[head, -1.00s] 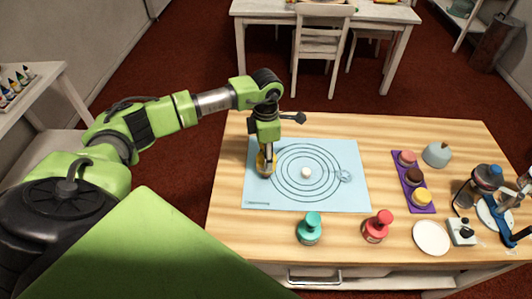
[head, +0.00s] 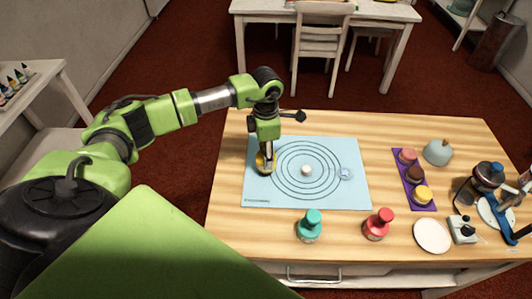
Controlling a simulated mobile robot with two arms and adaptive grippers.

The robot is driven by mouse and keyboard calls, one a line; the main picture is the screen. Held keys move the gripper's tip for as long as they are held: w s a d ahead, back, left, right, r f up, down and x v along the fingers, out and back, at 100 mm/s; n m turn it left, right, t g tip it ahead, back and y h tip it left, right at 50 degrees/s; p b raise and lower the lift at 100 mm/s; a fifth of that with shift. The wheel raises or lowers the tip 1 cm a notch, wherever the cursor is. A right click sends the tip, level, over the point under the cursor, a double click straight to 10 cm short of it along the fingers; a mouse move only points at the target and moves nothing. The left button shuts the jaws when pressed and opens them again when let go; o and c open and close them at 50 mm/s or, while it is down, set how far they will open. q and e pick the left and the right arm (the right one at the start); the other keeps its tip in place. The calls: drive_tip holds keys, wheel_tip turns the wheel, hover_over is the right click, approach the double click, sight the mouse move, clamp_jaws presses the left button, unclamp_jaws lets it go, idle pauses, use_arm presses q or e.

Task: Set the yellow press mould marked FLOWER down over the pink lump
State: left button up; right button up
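My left gripper (head: 265,168) points down over the left part of the light blue mat (head: 355,198). A small yellow thing, which appears to be the yellow press mould (head: 260,160), shows between its dark fingers. The fingers hide much of it, and no FLOWER marking can be read. Whether it touches the mat cannot be told. A small pale, slightly pinkish lump (head: 306,171) sits at the middle of the printed rings, to the right of the gripper and apart from it. My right gripper is not in view.
A grey-blue dome (head: 438,152) and white plate (head: 432,236) are farther right. The mat between gripper and lump is clear.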

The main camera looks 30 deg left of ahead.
use_arm(q)
drive_tip(key=shift+f+b, duration=1.4)
drive_tip(key=shift+f, duration=0.35)
drive_tip(key=o, duration=1.6)
drive_tip(key=shift+r, duration=0.15)
drive_tip(key=shift+r+p, duration=2.15)
drive_tip(key=shift+r, duration=1.3)
